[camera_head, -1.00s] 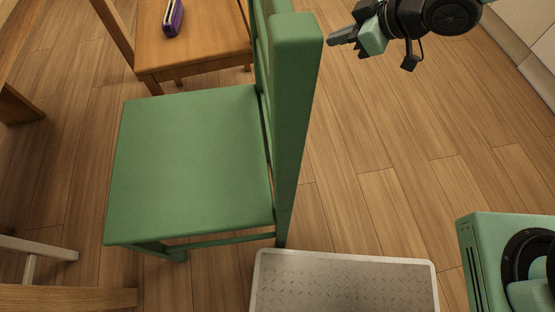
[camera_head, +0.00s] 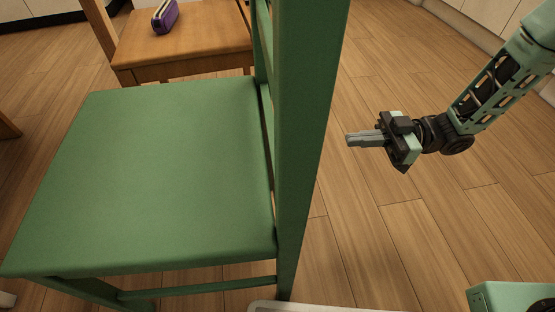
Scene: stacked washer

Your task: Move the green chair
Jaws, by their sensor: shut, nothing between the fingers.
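The green chair (camera_head: 160,170) stands upright on the wooden floor and fills the left and middle of the view. Its seat faces left and its tall backrest post (camera_head: 306,130) rises on the right side of the seat. My gripper (camera_head: 350,138) is to the right of the backrest, pointing left toward it. The gripper's fingers are together and empty. A gap of floor shows between the fingertips and the post, so they look apart. The top of the backrest is cut off by the frame.
A wooden chair (camera_head: 190,45) with a purple case (camera_head: 165,15) on its seat stands behind the green chair. White cabinets (camera_head: 490,18) line the upper right. Open wooden floor (camera_head: 400,230) lies right of the green chair.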

